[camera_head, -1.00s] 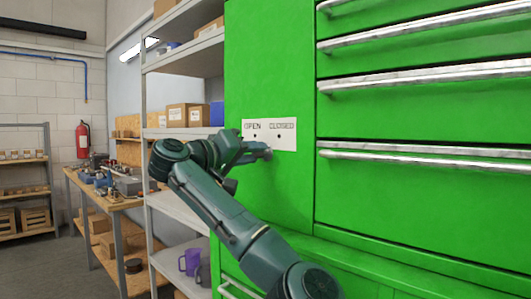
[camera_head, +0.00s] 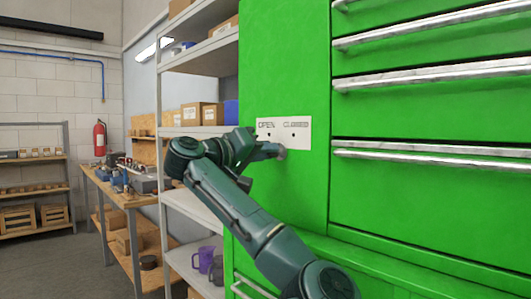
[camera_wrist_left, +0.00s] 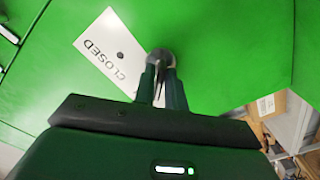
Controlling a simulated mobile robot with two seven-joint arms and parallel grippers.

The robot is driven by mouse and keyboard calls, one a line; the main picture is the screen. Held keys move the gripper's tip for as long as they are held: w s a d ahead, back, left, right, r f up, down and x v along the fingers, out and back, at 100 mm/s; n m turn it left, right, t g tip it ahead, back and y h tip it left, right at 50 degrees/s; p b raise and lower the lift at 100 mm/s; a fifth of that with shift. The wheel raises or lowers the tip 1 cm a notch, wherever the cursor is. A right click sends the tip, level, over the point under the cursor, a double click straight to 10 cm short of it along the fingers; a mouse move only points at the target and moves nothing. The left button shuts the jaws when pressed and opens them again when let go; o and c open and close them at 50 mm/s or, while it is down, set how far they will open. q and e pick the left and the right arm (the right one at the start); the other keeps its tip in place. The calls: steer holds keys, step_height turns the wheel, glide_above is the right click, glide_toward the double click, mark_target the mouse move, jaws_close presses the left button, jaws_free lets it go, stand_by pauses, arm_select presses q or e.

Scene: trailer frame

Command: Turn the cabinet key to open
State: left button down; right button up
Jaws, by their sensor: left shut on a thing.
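The green cabinet (camera_head: 285,70) fills the right half of the head view. A white label plate (camera_head: 297,140) on its side panel reads OPEN on the left and CLOSED on the right, with a small dark dot under each word. My left gripper (camera_head: 279,151) is at the plate's lower edge, close to the panel. In the left wrist view its fingers (camera_wrist_left: 163,75) are shut on a small rounded grey piece, seemingly the key (camera_wrist_left: 160,54), beside the label's CLOSED end (camera_wrist_left: 110,50). The fingers hide most of the key and its lock. My right gripper is out of view.
Long metal drawer handles (camera_head: 430,152) stick out of the cabinet front to the right. A grey shelf rack (camera_head: 200,52) with boxes stands close on the left, behind my arm. A workbench (camera_head: 125,198) and a fire extinguisher (camera_head: 100,138) are farther back.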

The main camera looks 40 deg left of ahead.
arm_select(q)
steer(key=shift+n, duration=0.3)
steer(key=c, duration=1.6)
jaws_free()
steer(key=shift+o, duration=0.2)
